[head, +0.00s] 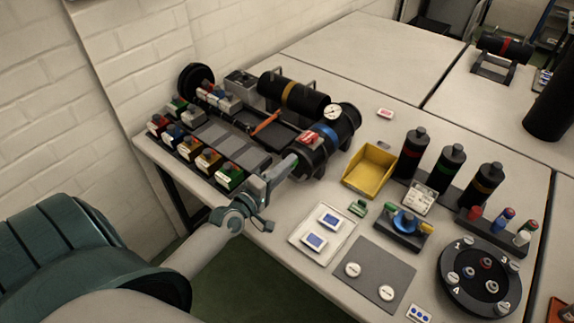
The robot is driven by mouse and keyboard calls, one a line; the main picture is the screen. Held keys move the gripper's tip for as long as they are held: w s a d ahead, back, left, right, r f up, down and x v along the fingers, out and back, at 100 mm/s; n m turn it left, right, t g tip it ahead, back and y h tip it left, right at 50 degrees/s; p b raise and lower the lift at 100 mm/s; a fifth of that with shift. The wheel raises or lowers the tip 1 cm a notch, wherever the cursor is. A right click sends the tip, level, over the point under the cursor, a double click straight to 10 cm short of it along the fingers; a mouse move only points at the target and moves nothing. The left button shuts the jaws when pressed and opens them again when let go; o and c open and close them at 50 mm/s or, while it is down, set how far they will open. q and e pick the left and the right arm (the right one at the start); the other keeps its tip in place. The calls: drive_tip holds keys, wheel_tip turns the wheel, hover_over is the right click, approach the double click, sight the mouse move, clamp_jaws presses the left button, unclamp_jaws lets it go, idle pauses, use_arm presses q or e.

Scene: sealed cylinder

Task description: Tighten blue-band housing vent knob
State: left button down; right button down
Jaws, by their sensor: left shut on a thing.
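The blue-band housing (345,118) is a black cylinder lying on its side near the middle of the table, with a blue band (325,133) around it. A round white gauge (333,112) sits on top, and a red-and-white tag or part (310,139) is near its front end. My left gripper (291,163) reaches from the lower left to this front end and is shut there. The vent knob is not clearly visible; the fingers cover the spot they grip, apparently the knob. My right gripper is out of view.
A yellow bin (370,170) stands close to the right. Several coloured-label blocks (208,160) line the left edge. Three black bottles (446,167) and a round numbered dial plate (480,278) are at the right.

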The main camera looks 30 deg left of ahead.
use_arm(q)
drive_tip(key=shift+d+m+p, duration=0.15)
drive_tip(key=shift+m+p, duration=2)
drive_tip(key=shift+m, duration=7.55)
drive_tip(key=c, duration=1.6)
unclamp_jaws()
drive_tip(key=shift+o, duration=0.2)
drive_tip(key=s+a+b, duration=0.1)
drive_tip(key=s+b, duration=0.4)
drive_tip(key=s, duration=1.2)
drive_tip(key=shift+s+a, duration=0.2)
